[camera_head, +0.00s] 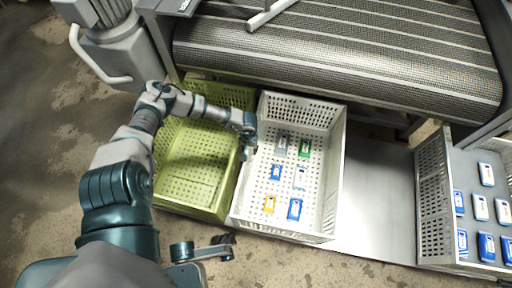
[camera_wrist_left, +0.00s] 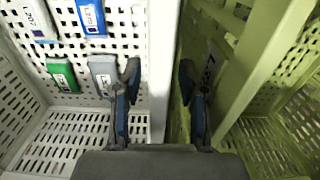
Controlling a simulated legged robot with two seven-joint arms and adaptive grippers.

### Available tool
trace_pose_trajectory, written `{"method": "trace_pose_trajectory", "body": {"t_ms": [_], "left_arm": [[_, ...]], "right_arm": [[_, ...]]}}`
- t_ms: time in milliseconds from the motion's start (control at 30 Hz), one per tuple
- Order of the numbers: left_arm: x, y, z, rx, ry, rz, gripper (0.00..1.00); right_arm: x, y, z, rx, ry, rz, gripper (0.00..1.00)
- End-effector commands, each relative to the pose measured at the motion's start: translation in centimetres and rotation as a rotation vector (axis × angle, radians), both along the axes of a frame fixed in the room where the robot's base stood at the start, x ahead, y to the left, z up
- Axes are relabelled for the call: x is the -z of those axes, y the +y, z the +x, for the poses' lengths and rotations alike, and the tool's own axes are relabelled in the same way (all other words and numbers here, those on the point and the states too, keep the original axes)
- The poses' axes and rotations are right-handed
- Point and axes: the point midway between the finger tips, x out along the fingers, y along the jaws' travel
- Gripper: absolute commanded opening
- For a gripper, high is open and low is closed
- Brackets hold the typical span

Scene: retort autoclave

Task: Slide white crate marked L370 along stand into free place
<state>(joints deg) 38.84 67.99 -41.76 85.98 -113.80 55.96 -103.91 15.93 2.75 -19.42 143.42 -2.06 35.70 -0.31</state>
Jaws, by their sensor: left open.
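The white crate (camera_head: 335,165) stands at the middle of the low stand and holds several small blue, green, grey and yellow packs. Its mark is not readable in the head view. My left gripper (camera_head: 248,140) is at the crate's left wall, near the back. In the left wrist view, the open fingers (camera_wrist_left: 158,95) straddle the top of the white wall (camera_wrist_left: 161,60), one inside the crate and one on the green side, with gaps visible. The free place (camera_head: 375,198) is the bare strip of stand right of the crate. Part of my right arm, possibly its gripper (camera_head: 225,245), shows at the bottom.
A green crate (camera_head: 172,205) stands close along the white crate's left side. A grey-white crate (camera_head: 432,200) with several blue-and-white packs bounds the free strip on the right. A conveyor belt (camera_head: 340,50) runs behind. Concrete floor lies in front.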

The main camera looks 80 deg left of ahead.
Motion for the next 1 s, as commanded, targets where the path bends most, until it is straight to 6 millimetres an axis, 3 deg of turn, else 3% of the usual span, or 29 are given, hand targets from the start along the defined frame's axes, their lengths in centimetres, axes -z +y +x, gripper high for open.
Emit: {"method": "trace_pose_trajectory", "body": {"t_ms": [100, 500, 533, 700, 1000], "left_arm": [[1.28, -0.1, -0.09, 0.0, 0.003, 0.001, 0.42], [1.7, 0.02, 0.08, 0.001, -0.002, 0.0, 0.42], [1.72, 0.02, 0.08, 0.001, -0.002, 0.0, 0.39], [1.71, 0.0, 0.06, 0.001, -0.002, 0.0, 0.0], [1.63, -0.05, 0.04, 0.0, -0.001, 0.003, 0.0]], "right_arm": [[0.17, -0.12, 0.14, 0.0, -0.013, 0.002, 0.52], [-0.03, 0.17, 0.46, 0.0, -0.023, -0.001, 0.52], [-0.03, 0.17, 0.46, 0.0, -0.023, -0.001, 0.52], [-0.04, 0.16, 0.45, 0.0, -0.023, -0.001, 0.52], [-0.04, 0.15, 0.41, -0.001, -0.023, 0.0, 0.52]]}}
